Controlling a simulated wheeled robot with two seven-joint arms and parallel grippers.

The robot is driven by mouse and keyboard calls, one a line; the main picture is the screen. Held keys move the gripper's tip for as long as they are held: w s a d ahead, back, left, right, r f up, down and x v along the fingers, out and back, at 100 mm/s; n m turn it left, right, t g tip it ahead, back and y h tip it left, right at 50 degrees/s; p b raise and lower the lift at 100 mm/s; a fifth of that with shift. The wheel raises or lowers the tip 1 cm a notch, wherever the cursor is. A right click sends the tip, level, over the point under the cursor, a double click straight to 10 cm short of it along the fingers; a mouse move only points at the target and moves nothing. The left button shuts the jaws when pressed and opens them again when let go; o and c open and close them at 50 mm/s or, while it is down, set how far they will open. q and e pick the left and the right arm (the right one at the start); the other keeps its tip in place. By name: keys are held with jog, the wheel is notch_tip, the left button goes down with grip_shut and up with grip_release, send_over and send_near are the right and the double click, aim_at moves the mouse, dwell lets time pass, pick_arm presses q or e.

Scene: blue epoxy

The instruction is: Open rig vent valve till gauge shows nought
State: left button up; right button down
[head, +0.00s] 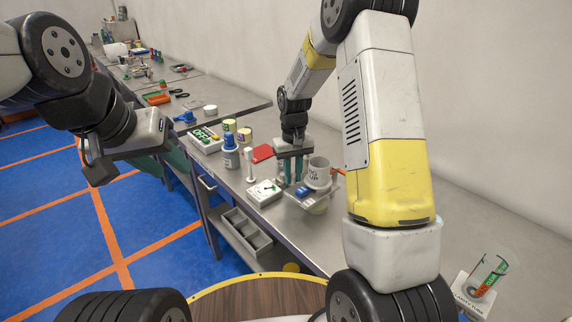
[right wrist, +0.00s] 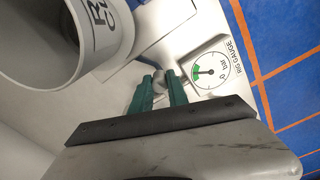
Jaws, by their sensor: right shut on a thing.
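The rig gauge (right wrist: 210,71) is a white box with a round dial, a green sector and a dark needle. The needle seems to lie at the green sector, but its exact reading is too small to tell. The gauge also shows in the head view (head: 264,192). In the head view my right gripper (head: 291,180) points down between the gauge and the cup. My left gripper (head: 160,165) hangs over the floor, away from the bench; its finger gap is unclear.
A grey lettered cup (head: 318,173) stands close beside my right gripper, also in the wrist view (right wrist: 62,40).

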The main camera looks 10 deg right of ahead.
jog(key=n, duration=0.1)
jog(key=w+d+n, duration=0.1)
jog(key=n, duration=0.3)
jog(key=shift+w+d, duration=0.25)
jog(key=shift+w, duration=0.1)
jog(key=n, duration=0.2)
jog(key=w+n, duration=0.1)
jog(key=n, duration=0.1)
jog(key=w+n, duration=0.1)
jog(key=shift+d+n, duration=0.25)
jog(key=shift+n, duration=0.15)
jog(key=c, duration=1.3)
grip_release()
jog(key=shift+r, duration=0.1)
notch_tip(320, 180, up, 8)
jog(key=shift+f, duration=0.2)
